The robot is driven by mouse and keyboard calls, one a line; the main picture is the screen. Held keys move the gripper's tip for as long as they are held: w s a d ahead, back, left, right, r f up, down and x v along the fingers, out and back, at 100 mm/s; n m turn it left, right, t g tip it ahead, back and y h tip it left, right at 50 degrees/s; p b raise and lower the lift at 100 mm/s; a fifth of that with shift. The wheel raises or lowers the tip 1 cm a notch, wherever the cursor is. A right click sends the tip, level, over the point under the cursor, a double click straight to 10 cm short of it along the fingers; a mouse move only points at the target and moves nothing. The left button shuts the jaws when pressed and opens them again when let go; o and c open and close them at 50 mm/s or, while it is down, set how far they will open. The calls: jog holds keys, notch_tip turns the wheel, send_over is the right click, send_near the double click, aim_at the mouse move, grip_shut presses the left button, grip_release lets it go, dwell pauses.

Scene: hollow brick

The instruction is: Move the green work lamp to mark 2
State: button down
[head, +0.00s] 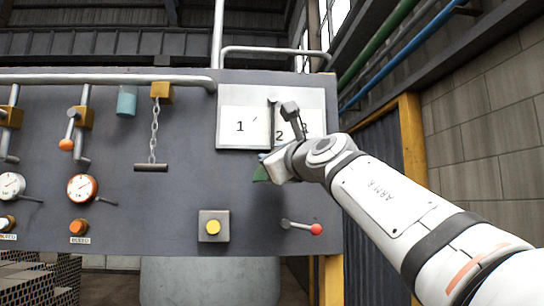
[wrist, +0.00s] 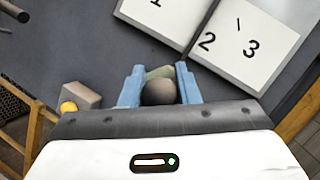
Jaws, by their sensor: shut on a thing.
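My gripper (head: 267,158) is in front of the grey panel, just below the white board with the marks. In the wrist view its two blue fingers (wrist: 160,80) are shut on the green work lamp (wrist: 158,73), which shows a greenish part and a dark round end. In the head view only a small green piece of the lamp (head: 260,174) shows under the gripper; my arm hides the rest. Mark 2 (head: 279,136) is a numeral on the board, just above my gripper. In the wrist view mark 2 (wrist: 207,41) lies up and right of the lamp.
Mark 1 (head: 240,127) and mark 3 (wrist: 252,48) flank mark 2. A yellow button box (head: 213,227) and a red-knobbed lever (head: 302,227) sit lower on the panel. A chain with a bar (head: 152,140) hangs left. A pipe (head: 275,51) runs above the board.

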dwell(0.4)
jog(key=c, duration=1.1)
grip_release()
jog(key=shift+s+d+f, duration=0.1)
jog(key=shift+s+d, duration=0.05)
jog(key=shift+s, duration=0.1)
jog(key=b+v, duration=0.2)
jog(key=v, duration=0.5)
jog(key=shift+b, duration=0.35)
jog(key=shift+d, duration=0.1)
